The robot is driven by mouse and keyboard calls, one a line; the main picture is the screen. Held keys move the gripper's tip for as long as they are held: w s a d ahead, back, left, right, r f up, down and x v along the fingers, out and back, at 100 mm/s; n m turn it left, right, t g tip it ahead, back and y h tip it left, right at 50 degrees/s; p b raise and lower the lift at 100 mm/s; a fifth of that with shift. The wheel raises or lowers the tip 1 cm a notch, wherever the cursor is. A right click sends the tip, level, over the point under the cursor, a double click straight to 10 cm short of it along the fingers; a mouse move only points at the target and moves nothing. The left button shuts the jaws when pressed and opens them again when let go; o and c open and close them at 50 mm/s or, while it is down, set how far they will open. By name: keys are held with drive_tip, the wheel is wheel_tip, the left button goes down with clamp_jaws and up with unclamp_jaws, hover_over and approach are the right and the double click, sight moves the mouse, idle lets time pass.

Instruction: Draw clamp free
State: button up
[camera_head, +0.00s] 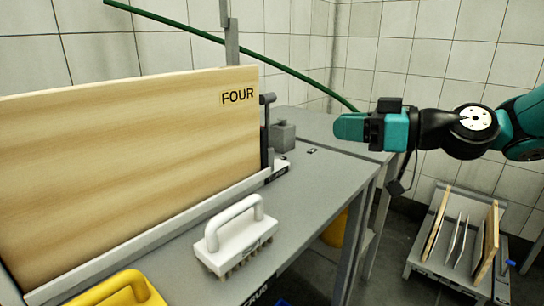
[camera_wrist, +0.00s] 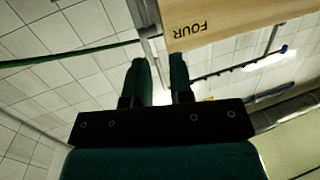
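A wooden board (camera_head: 140,150) marked FOUR stands upright on the grey table; its corner also shows, turned over, in the wrist view (camera_wrist: 235,22). A dark clamp-like piece with a small grey handle (camera_head: 268,99) sits against the board's right edge in the head view. My gripper (camera_head: 338,127) is in the air to the right of this piece, apart from it, pointing left. In the wrist view its two green fingers (camera_wrist: 162,75) are parted with an empty gap. The clamp is not clear in the wrist view.
A grey block (camera_head: 283,136) stands just behind the clamp. A white-handled brush (camera_head: 236,238) and a yellow-handled item (camera_head: 122,290) lie in front of the board. A green hose (camera_head: 275,65) crosses behind. A rack of boards (camera_head: 462,240) stands low at right.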

drive_tip(key=w+d+f+t, duration=0.1)
drive_tip(key=w+d, duration=0.1)
drive_tip(key=p, duration=0.1)
hover_over(271, 148)
drive_tip(key=shift+y, duration=0.3)
clamp_jaws()
drive_tip(key=shift+f, duration=0.1)
